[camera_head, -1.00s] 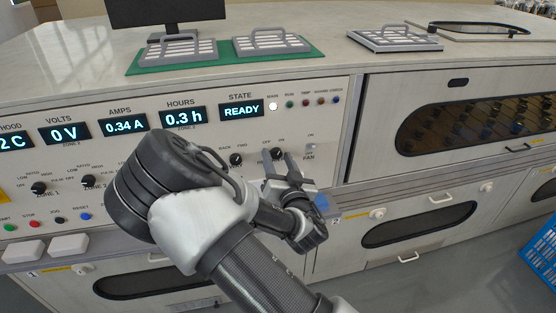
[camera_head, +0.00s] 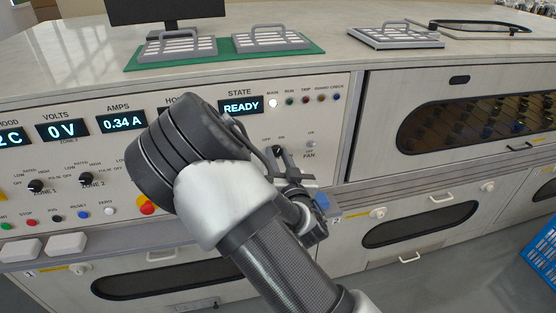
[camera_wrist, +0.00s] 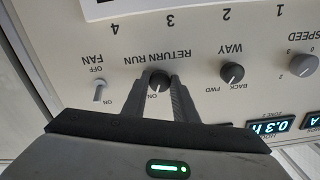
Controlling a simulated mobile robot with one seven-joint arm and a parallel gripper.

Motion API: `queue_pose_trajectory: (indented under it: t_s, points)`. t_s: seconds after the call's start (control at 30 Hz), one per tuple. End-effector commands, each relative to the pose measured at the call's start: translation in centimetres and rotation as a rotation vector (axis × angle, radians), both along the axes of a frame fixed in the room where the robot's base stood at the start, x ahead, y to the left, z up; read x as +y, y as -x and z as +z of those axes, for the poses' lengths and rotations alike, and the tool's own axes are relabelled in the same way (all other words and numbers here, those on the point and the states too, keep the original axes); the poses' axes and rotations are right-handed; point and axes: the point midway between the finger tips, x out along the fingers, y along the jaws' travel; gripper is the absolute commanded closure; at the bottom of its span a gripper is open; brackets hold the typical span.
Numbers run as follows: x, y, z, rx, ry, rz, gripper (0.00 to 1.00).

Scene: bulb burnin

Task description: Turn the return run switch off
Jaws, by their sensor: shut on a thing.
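The return run switch (camera_wrist: 159,80) is a black round knob on the cream control panel, labelled RETURN RUN; the wrist view shows it upside down. My gripper (camera_wrist: 160,88) has one finger on each side of the knob and is shut on it. The ON label shows beside the knob; the OFF label is hidden by a finger there but shows in the head view. The knob's exact pointing is too small to tell. In the head view the switch (camera_head: 277,150) is partly covered by my gripper (camera_head: 284,162).
The STATE display (camera_head: 241,106) reads READY. A red button (camera_head: 146,208) is left of my arm. A blue crate (camera_head: 541,258) stands on the floor at right.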

Motion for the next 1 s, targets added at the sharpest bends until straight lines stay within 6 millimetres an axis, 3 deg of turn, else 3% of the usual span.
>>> queue_pose_trajectory:
  t_s: [1.0]
  points:
    - [-0.14,-0.01,-0.13,-0.231,0.806,0.001,0.96]
